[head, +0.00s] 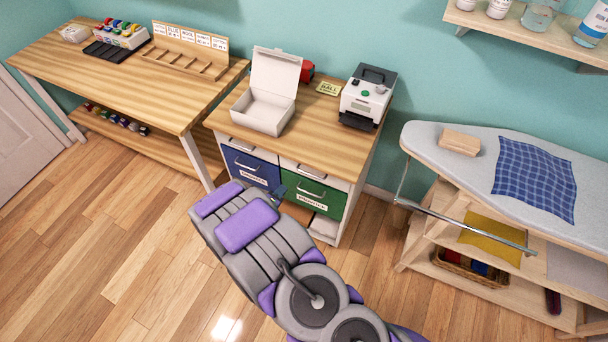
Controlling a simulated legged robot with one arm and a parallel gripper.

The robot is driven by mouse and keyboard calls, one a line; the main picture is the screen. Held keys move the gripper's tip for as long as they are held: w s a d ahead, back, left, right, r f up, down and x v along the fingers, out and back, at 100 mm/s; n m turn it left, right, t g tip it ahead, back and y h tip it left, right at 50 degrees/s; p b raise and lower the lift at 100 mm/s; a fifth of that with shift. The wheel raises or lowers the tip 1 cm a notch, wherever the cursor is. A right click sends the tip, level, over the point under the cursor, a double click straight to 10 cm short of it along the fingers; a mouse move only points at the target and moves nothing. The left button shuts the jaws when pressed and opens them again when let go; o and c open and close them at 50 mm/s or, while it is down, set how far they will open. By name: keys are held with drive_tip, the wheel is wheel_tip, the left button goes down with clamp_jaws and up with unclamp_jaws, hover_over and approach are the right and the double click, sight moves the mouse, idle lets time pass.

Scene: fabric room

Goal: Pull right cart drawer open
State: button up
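The wooden-topped cart (222,117) stands against the wall in the head view. Its right side has a white upper drawer front (316,174) with a metal bar handle, above a green front (327,199) with its own handle and a label. Its left side has a white upper front (250,149) above a blue front (245,166). All these fronts look shut. My arm reaches toward the cart.
On the cart are an open white box (259,112), a red object (307,71), a yellow card (328,88) and a white-and-black machine (367,97). An ironing board (450,136) stands at right, a wooden table (180,100) at left. The floor in front is clear.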

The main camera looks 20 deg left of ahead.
drive_tip(key=w+d+f+n+t+b, duration=0.1)
drive_tip(key=w+d+f, duration=0.1)
drive_tip(key=w, duration=0.4)
drive_tip(key=w+d+f+n+t+h+b, duration=0.1)
drive_tip(key=w+d+f+t, duration=0.1)
drive_tip(key=w, duration=0.5)
drive_tip(key=shift+w+f+n+b, duration=0.3)
drive_tip(key=shift+f+n, duration=0.1)
drive_tip(key=shift+f, duration=0.15)
clamp_jaws()
drive_tip(key=shift+d, duration=0.1)
drive_tip(key=shift+s+f, duration=0.15)
idle(1.0)
